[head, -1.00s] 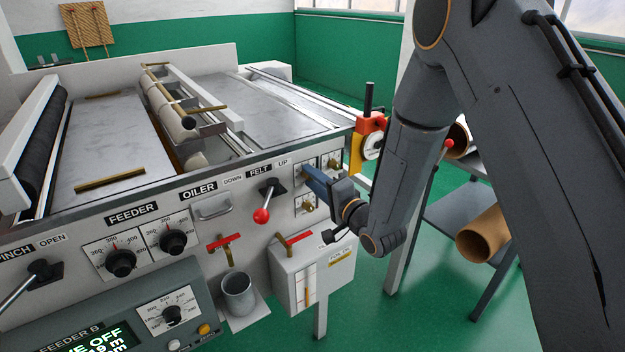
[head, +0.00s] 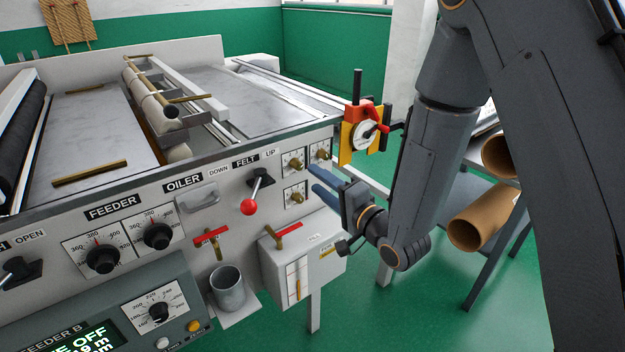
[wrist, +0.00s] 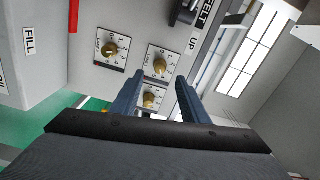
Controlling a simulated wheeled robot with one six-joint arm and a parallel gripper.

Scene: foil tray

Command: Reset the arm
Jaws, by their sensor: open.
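My gripper (head: 322,182) is at the right end of the machine's front panel, its blue fingers pointing at the small brass knobs there. In the wrist view my gripper (wrist: 156,92) is open, with two blue fingers apart and nothing held. A brass knob (wrist: 150,99) shows between the fingers, apart from them as far as I can see. Two more brass knobs, an upper one (wrist: 160,66) and a left one (wrist: 110,49), are on white dial plates beyond. In the head view two of these knobs (head: 295,164) (head: 296,197) sit left of the fingertips.
The machine's felt lever (head: 249,206) with a red ball sticks out left of my gripper. A white box with a red-handled valve (head: 290,232) is below. An orange and yellow dial unit (head: 364,134) stands above right. Cardboard tubes (head: 482,217) lie on a rack at right.

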